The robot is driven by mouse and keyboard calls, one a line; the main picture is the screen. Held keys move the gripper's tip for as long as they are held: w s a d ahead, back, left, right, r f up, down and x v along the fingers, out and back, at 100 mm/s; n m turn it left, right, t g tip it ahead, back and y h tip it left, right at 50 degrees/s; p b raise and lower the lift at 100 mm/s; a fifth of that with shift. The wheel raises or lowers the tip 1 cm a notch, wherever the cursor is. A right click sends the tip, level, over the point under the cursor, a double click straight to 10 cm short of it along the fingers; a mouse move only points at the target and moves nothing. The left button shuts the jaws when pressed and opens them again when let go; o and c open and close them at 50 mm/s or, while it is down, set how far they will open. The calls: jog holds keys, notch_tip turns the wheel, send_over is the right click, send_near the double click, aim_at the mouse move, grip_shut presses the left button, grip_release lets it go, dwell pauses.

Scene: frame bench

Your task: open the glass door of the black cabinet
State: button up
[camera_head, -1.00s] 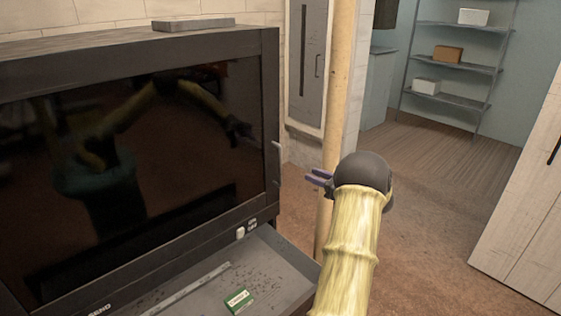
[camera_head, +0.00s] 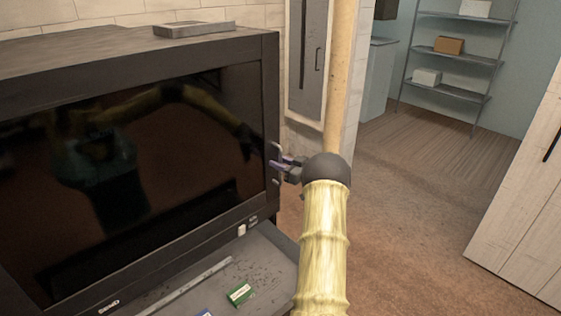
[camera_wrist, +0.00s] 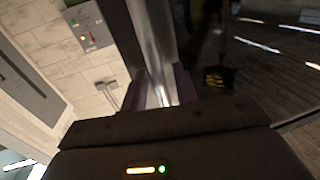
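The black cabinet (camera_head: 150,58) stands at the left in the head view. Its dark glass door (camera_head: 140,160) is shut and mirrors my arm. A vertical metal handle (camera_head: 276,150) is at the door's right edge. My gripper (camera_head: 284,163) is at this handle, its purple fingers apart. In the wrist view, a shiny metal bar (camera_wrist: 160,85) shows between the two fingers (camera_wrist: 162,93). I cannot tell whether either finger touches it. Part of the handle is hidden behind the fingers.
A grey tray or drawer (camera_head: 262,262) juts out below the door, with a small green box (camera_head: 240,293) on it. A shelf rack (camera_head: 455,55) is at the back right. The brown floor to the right is open.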

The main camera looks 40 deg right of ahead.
grip_shut()
jog(key=shift+s, duration=0.2)
